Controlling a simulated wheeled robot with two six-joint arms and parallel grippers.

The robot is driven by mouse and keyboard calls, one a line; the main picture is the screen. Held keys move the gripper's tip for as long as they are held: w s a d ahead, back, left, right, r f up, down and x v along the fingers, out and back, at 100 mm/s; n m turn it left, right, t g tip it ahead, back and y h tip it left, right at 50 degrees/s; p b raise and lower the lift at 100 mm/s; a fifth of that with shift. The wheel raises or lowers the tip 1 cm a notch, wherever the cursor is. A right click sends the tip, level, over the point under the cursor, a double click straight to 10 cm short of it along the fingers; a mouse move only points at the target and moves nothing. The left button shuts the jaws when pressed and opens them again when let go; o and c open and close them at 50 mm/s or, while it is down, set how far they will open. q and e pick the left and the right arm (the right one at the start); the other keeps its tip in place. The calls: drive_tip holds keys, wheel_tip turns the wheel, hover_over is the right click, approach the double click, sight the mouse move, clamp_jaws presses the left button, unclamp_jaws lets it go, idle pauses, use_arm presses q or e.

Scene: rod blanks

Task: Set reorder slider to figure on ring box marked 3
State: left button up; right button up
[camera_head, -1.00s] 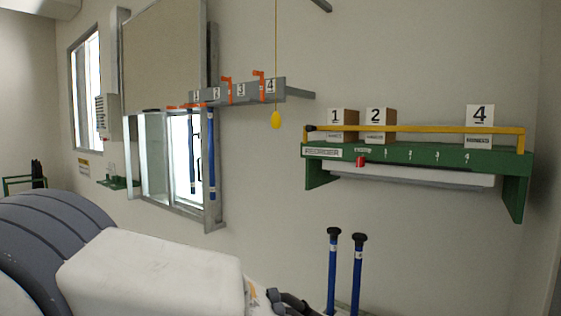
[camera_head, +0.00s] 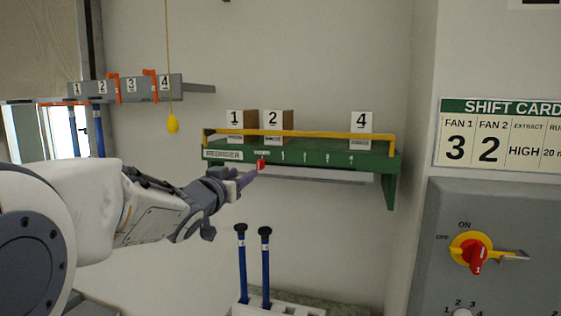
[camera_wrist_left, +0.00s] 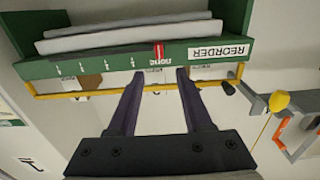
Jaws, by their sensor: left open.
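The red reorder slider (camera_head: 261,165) sits on the front edge of the green shelf (camera_head: 391,180), near the REORDER plate (camera_head: 222,155). In the left wrist view the slider (camera_wrist_left: 158,51) is by the word "none", and scale ticks run away from the plate. Boxes marked 1 (camera_head: 235,121), 2 (camera_head: 272,120) and 4 (camera_head: 361,123) stand on the shelf. No box marked 3 shows; a gap lies between 2 and 4. My left gripper (camera_head: 250,176) is open and empty just before the slider, its fingers (camera_wrist_left: 160,75) spread on either side of it in the wrist view.
A yellow rail (camera_head: 315,134) runs along the shelf front above the slider. Blue rods with black caps (camera_head: 265,232) stand in a white holder below. A yellow pull (camera_head: 172,124) hangs at left. A grey switch panel (camera_head: 500,215) and shift card (camera_head: 498,135) are at right.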

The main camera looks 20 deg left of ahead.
sight(258, 165)
use_arm(q)
drive_tip(key=w+p, duration=0.1)
drive_tip(key=w, duration=0.3)
drive_tip(key=w+p, duration=0.2)
drive_tip(key=w, duration=0.2)
drive_tip(key=shift+w+d+p, duration=0.2)
drive_tip(key=shift+w+p, duration=0.05)
drive_tip(key=shift+p, duration=0.05)
drive_tip(key=shift+w, duration=0.65)
clamp_jaws()
drive_tip(key=shift+f, duration=0.1)
idle(0.3)
